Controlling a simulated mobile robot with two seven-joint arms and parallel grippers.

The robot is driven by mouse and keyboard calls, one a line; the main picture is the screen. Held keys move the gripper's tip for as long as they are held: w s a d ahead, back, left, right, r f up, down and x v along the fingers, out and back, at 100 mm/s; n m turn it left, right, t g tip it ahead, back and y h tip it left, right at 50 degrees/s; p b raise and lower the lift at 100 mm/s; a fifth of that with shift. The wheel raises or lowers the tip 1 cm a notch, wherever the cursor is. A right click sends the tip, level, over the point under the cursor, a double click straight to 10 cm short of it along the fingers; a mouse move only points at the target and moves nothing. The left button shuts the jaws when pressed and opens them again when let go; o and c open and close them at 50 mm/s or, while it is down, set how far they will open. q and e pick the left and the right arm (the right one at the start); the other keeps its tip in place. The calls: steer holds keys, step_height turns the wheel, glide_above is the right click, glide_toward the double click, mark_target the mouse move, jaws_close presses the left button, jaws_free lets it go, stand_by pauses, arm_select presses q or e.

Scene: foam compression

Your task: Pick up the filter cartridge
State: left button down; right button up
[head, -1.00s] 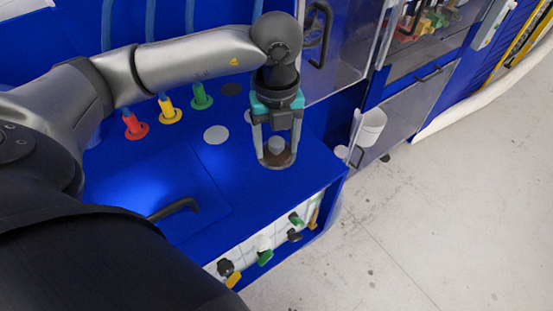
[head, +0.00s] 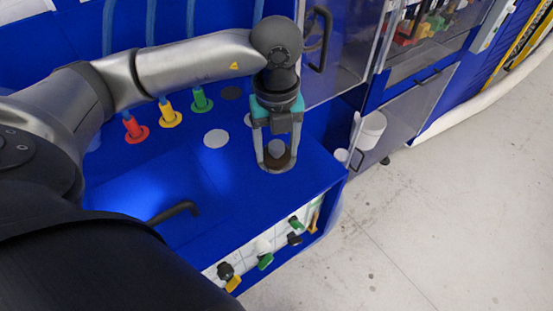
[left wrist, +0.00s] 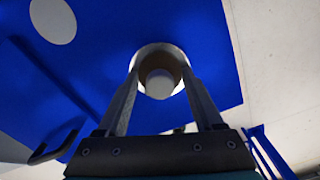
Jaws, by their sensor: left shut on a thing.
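The filter cartridge (head: 277,147) is a short pale grey cylinder at a round brownish opening near the right front corner of the blue top. My left gripper (head: 277,160) points down over it, one finger on each side, and is shut on it. My right gripper is not in view.
Red (head: 135,127), yellow (head: 168,113) and green (head: 201,100) fittings with blue hoses stand behind to the left. Clear cabinet doors (head: 335,55) stand close behind to the right. Coloured valves line the front below.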

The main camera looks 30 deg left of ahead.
arm_select(q)
steer(key=shift+r, duration=0.15)
step_height(320, 180, up, 9)
steer(key=shift+w+r, duration=0.1)
steer(key=shift+r, duration=0.05)
step_height(320, 180, up, 10)
steer(key=p, duration=0.2)
steer(key=shift+r, duration=0.2)
stand_by(0.7)
